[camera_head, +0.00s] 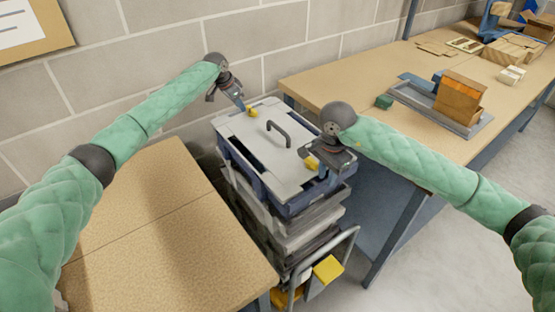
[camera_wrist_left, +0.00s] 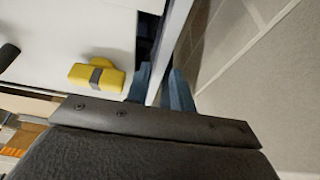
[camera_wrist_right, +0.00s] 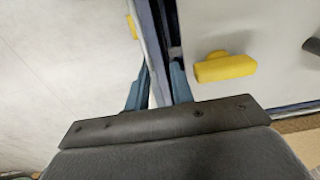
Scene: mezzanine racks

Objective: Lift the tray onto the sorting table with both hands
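The tray (camera_head: 262,122) has a pale grey top, dark blue sides, a black bar handle (camera_head: 278,133) and yellow latches at two ends. It rests on top of a stack of grey trays (camera_head: 300,238) between two tables. My left gripper (camera_head: 239,103) is at its far left edge. In the left wrist view its fingers (camera_wrist_left: 160,88) lie on both sides of the thin rim, close against it. My right gripper (camera_head: 325,168) is at the right edge; in the right wrist view its fingers (camera_wrist_right: 160,86) likewise pinch the rim. The sorting table (camera_head: 340,80) is at the right.
On the right table, a grey tray (camera_head: 467,127) holds an orange-brown box (camera_head: 459,97), with a small green block (camera_head: 384,102) beside it. The table's near left corner is clear. A bare tan table (camera_head: 150,230) stands at left. A block wall is behind; a cart handle (camera_head: 330,245) is below.

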